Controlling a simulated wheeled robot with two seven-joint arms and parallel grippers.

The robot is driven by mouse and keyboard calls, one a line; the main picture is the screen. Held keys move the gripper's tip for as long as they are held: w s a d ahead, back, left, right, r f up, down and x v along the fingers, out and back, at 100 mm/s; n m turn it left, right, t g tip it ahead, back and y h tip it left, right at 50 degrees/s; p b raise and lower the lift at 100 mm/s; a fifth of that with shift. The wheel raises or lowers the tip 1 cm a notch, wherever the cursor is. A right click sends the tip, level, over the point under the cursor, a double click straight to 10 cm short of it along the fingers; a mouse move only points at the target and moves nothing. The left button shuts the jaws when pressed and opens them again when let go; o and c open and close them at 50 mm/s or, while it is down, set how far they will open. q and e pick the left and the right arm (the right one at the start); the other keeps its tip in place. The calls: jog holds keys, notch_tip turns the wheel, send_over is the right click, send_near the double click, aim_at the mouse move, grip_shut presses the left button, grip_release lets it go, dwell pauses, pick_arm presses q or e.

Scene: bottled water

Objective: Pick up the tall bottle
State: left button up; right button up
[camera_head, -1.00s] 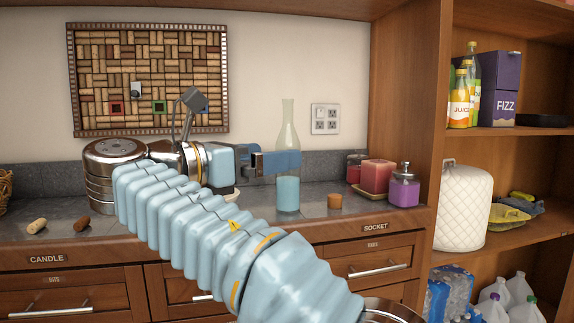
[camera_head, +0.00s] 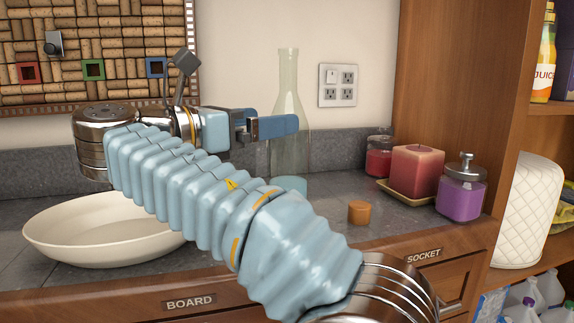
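The tall bottle (camera_head: 290,92) is clear glass with a long neck and blue-green contents low in its body. It stands upright on the grey counter. The other finger is mostly hidden, so I cannot tell whether the gripper is open, shut or touching the glass. My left gripper is not in view.
A cream dish (camera_head: 95,235) lies on the counter at left. An orange-brown cork (camera_head: 358,212) stands right of the bottle. Beyond it are a red candle (camera_head: 416,170), a purple jar (camera_head: 461,190) and a red jar (camera_head: 379,157). A wooden cabinet side (camera_head: 455,90) bounds the counter at right.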

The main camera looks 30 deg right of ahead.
aim_at(271, 160)
notch_tip(271, 160, down, 7)
jog(key=shift+r+b, duration=0.15)
jog(key=shift+b, duration=0.95)
jog(key=shift+w+d+r, duration=0.1)
jog(key=shift+d, duration=0.85)
jog(key=shift+w+d, duration=0.15)
jog(key=shift+d, duration=0.75)
jog(key=shift+w+d, duration=0.2)
jog(key=shift+d, duration=0.7)
jog(key=shift+w+d, duration=0.15)
jog(key=shift+d, duration=0.75)
jog(key=shift+r, duration=0.1)
jog(key=c, duration=1.6)
